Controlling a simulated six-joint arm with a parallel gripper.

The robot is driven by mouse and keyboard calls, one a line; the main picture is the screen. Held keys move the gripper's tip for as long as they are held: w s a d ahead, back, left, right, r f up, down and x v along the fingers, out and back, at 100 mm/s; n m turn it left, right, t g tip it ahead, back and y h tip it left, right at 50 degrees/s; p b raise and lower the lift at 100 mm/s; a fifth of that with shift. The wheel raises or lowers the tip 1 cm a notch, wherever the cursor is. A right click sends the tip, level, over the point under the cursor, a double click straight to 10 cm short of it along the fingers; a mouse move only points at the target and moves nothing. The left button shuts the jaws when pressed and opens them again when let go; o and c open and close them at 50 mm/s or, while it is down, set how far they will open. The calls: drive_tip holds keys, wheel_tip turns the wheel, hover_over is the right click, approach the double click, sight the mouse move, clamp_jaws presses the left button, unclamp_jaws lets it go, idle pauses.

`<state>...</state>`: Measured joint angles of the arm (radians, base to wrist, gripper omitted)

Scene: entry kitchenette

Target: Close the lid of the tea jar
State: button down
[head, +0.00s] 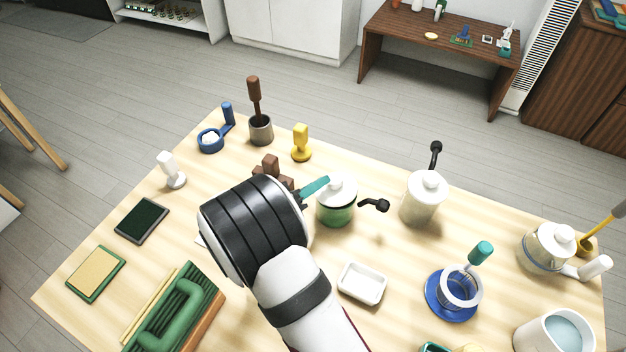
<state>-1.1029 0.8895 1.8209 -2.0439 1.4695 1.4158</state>
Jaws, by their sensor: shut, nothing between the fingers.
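A jar with a green lower body (337,215) stands just right of my gripper, near the middle of the table. Its white knobbed lid (338,190) sits on top, and a black ball-ended lever (373,205) sticks out to its right. A cream jar (421,203) with a white lid and a raised black lever stands further right. No label shows which one is the tea jar. My gripper (316,187) is shut and empty, its teal tip close to the left side of the green jar's lid. I cannot tell whether they touch. My dark wrist hides the table behind it.
A brown block-shaped object (268,168) is partly hidden behind my wrist. A white dish (362,284) lies in front of the green jar. A blue cup and saucer (438,303) and a lidded white pot (543,247) stand to the right.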

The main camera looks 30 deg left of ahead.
drive_tip(key=shift+d+f, duration=0.15)
drive_tip(key=shift+d, duration=0.3)
idle(0.5)
